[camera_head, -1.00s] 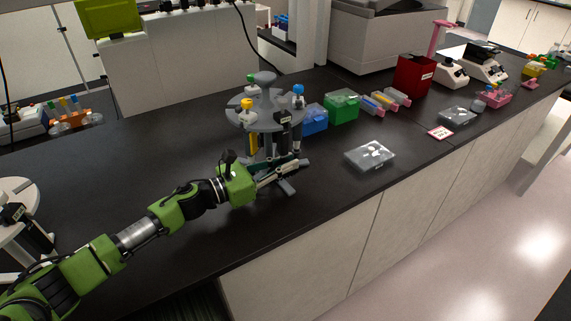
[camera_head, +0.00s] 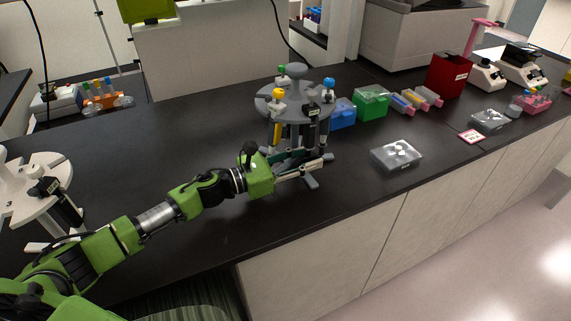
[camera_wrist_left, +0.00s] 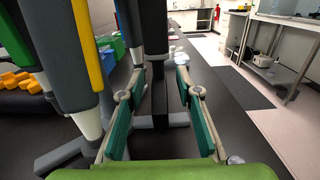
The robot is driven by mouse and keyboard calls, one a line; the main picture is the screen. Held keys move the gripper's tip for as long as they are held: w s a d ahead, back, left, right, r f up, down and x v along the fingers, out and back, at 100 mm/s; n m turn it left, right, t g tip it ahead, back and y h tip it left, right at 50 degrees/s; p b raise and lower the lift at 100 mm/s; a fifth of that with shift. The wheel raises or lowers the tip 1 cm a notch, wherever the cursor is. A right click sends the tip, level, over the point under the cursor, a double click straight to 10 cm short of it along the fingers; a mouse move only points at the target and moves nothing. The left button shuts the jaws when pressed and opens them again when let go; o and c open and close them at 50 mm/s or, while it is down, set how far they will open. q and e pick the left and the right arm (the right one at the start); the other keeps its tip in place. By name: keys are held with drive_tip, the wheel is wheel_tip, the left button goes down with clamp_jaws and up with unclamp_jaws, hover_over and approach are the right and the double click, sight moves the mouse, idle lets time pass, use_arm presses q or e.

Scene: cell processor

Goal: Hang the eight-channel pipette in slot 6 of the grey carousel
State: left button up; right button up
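The grey carousel (camera_head: 293,100) stands on the dark bench with several pipettes hanging around it, topped in yellow, green, blue and black. A black-topped pipette (camera_head: 313,112) hangs on its near side; I cannot tell for sure whether it is the eight-channel one, or read slot numbers. My left gripper (camera_head: 306,166) is low at the carousel's near side, under the plate. In the left wrist view its teal-padded fingers (camera_wrist_left: 160,112) are spread apart and nothing is clearly gripped. A dark pipette body (camera_wrist_left: 150,28) hangs just ahead, above the fingers. My right gripper is out of view.
A white carousel (camera_head: 22,185) with a black pipette is at the lower left. Blue (camera_head: 342,113) and green (camera_head: 371,103) boxes stand right of the grey carousel. A clear lidded box (camera_head: 397,155) lies near the front edge.

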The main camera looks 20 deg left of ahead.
use_arm(q)
drive_tip(key=v, duration=1.1)
idle(0.3)
